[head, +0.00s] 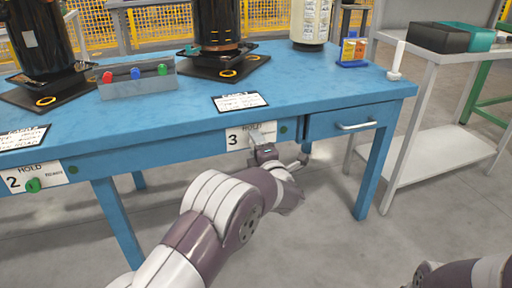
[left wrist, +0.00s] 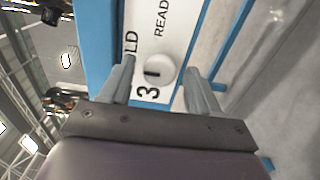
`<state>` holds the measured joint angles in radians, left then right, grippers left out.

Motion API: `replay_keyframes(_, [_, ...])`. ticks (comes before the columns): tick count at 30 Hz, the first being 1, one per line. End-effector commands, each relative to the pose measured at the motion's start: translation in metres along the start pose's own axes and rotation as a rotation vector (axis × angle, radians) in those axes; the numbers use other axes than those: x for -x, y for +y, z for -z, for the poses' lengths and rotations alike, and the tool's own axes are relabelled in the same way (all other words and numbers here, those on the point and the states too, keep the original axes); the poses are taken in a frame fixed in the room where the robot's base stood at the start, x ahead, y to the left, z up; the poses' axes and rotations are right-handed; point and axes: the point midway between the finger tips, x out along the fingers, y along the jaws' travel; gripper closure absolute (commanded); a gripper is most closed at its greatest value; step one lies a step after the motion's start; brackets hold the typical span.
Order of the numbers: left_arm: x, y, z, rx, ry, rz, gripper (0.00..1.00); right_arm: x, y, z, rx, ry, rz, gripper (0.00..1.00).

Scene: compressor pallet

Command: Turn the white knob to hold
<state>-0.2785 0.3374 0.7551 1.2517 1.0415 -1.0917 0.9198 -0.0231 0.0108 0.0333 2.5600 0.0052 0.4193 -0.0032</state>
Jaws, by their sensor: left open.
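The white knob (left wrist: 160,70) sits on the white station 3 plate (left wrist: 175,30), below the blue table's front edge. In the left wrist view, its short black mark lies on the knob's left part, on the side of the HOLD lettering. My left gripper (left wrist: 158,72) is open, with one finger on each side of the knob. I cannot tell whether either finger touches it. In the head view my left gripper (head: 280,154) is in front of the station 3 plate (head: 235,138) and largely hides the knob. My right gripper is out of view.
A drawer (head: 345,121) with a handle is right of the station 3 plate. A station 2 plate (head: 52,175) with a green knob (head: 33,185) is at the left. Black compressors, a rack of coloured buttons (head: 137,80) and a card (head: 239,102) are on the blue table (head: 330,82).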

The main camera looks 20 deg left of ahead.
Motion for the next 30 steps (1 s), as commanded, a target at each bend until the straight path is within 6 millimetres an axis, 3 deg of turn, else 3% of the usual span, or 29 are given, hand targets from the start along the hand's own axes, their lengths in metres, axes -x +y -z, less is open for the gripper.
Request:
replay_keyframes(5, [0.015, 0.004, -0.001, -0.002, -0.002, 0.001, 0.38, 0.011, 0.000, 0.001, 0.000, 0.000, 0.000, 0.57])
replay_keyframes(12, [0.080, 0.007, -0.001, -0.003, -0.004, 0.000, 0.38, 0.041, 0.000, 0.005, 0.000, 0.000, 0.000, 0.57])
replay_keyframes(18, [0.118, 0.003, -0.001, 0.000, -0.002, 0.001, 0.38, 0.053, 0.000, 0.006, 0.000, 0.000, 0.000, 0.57])
replay_keyframes(30, [0.127, 0.000, 0.000, 0.000, 0.000, 0.000, 0.38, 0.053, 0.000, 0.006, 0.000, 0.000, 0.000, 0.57])
